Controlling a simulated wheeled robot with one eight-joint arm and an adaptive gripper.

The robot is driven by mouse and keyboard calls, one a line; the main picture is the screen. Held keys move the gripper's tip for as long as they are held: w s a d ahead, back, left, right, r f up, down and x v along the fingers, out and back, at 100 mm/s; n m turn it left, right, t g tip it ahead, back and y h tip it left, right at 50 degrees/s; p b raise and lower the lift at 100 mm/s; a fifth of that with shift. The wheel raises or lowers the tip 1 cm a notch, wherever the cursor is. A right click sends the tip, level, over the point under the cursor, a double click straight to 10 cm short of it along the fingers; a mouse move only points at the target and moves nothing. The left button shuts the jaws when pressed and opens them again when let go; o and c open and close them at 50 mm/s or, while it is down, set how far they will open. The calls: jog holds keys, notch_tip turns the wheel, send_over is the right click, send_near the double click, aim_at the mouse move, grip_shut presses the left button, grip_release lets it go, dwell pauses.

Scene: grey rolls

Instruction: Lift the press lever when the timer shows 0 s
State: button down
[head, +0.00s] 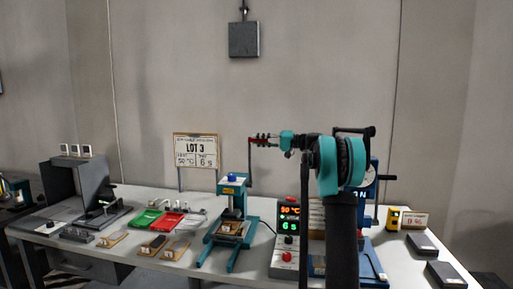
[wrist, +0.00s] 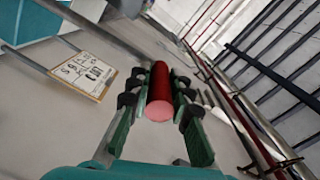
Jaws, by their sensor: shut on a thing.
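The teal press (head: 233,212) stands on the bench, left of the control box (head: 288,235). Its grey lever arm (head: 249,165) stands upright on the right side, with a red grip at the top. My gripper (head: 264,140) reaches in from the right and is shut on that grip. In the wrist view the red cylindrical grip (wrist: 159,82) lies between my green-and-black fingers. The control box display (head: 289,218) shows 50 °C in red and what looks like 6 s in green. The press's inner part is too small to read clearly.
A sign (head: 196,150) reads LOT 3, 50 °C, 6 s. A blue machine (head: 373,258) stands right of the control box, partly hidden by my arm. Green and red trays (head: 148,219) and a dark grey machine (head: 84,187) are at the left. Dark blocks (head: 445,275) lie at the right.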

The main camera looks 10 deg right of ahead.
jog(key=shift+w+d+f+m, duration=0.1)
jog(key=shift+w+d+m, duration=0.3)
jog(key=shift+w, duration=0.5)
jog(key=shift+w+d+r+m, duration=0.1)
jog(key=shift+w+d+m, duration=0.1)
jog(key=shift+w+m, duration=0.55)
jog(key=shift+w+d+f+m, duration=0.1)
jog(key=shift+w+d+m, duration=0.25)
jog(key=shift+w, duration=0.65)
jog(key=c, duration=1.4)
grip_release()
jog(key=shift+w, duration=0.1)
jog(key=shift+o, duration=0.2)
jog(key=v, duration=1.2)
